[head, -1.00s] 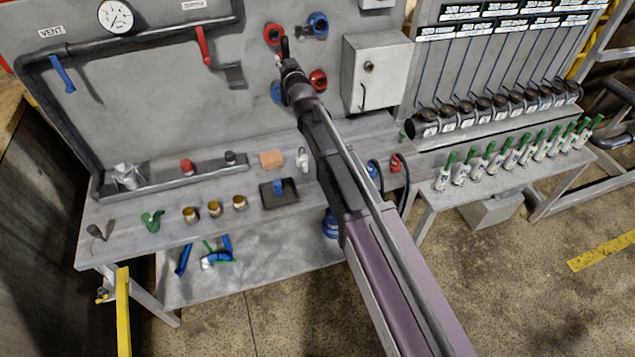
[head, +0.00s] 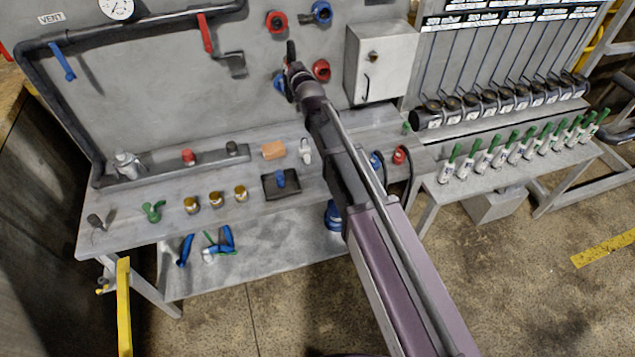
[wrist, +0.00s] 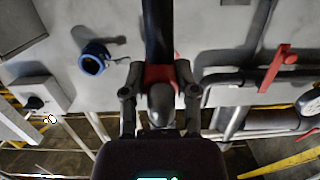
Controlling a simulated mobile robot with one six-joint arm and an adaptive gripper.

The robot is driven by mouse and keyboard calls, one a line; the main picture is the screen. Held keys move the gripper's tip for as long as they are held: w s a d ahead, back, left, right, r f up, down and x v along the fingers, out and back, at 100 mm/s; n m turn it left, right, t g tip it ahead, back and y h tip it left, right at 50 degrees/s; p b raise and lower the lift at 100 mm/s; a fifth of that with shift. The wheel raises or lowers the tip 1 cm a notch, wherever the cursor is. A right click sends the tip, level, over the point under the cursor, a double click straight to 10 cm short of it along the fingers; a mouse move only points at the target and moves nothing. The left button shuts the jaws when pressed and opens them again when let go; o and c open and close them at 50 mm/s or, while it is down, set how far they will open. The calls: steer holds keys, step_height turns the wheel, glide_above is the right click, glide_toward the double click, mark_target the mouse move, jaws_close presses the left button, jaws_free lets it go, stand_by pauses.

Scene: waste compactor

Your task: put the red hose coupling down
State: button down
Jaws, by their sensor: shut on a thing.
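My gripper (head: 292,70) is raised in front of the grey wall panel, among its fittings, above the bench. In the wrist view its two fingers close on the red hose coupling (wrist: 158,75), of which only red parts show between and beside them. A black hose-like length runs up the picture from it. In the head view the coupling's red is hidden, and a dark upright piece stands above the gripper tip. Whether the coupling touches the panel I cannot tell.
Red fittings (head: 321,69) and a blue fitting (head: 322,12) are on the panel close by. A grey box (head: 381,62) is right of the gripper. The bench holds a black tray (head: 268,191), an orange block (head: 273,150) and brass fittings; its front edge has bare patches.

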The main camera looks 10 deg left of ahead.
steer(key=s+d+f+g+h+b, duration=0.35)
steer(key=s+f, duration=0.25)
steer(key=f, duration=0.3)
steer(key=s+d+f+g+h+b, duration=0.2)
steer(key=s+d+f+g, duration=0.3)
steer(key=f, duration=0.5)
steer(key=s+d+f+g+h+b, duration=0.1)
steer(key=s+d+f+g, duration=0.1)
steer(key=s, duration=0.4)
steer(key=s+d+f+g+h+b, duration=0.2)
steer(key=s+d+f+g, duration=0.1)
steer(key=s+d, duration=0.4)
steer(key=shift+s+d+f+b, duration=0.2)
steer(key=shift+f+b, duration=0.1)
steer(key=shift+f, duration=0.35)
steer(key=shift+a+g, duration=0.1)
steer(key=shift+g, duration=0.15)
steer(key=w+a, duration=0.3)
steer(key=w, duration=0.3)
steer(key=w+a+f+b, duration=0.1)
steer(key=w+a, duration=0.2)
steer(key=w, duration=0.4)
steer(key=shift+a+f, duration=0.2)
steer(key=shift+a, duration=0.15)
steer(key=shift+w, duration=0.15)
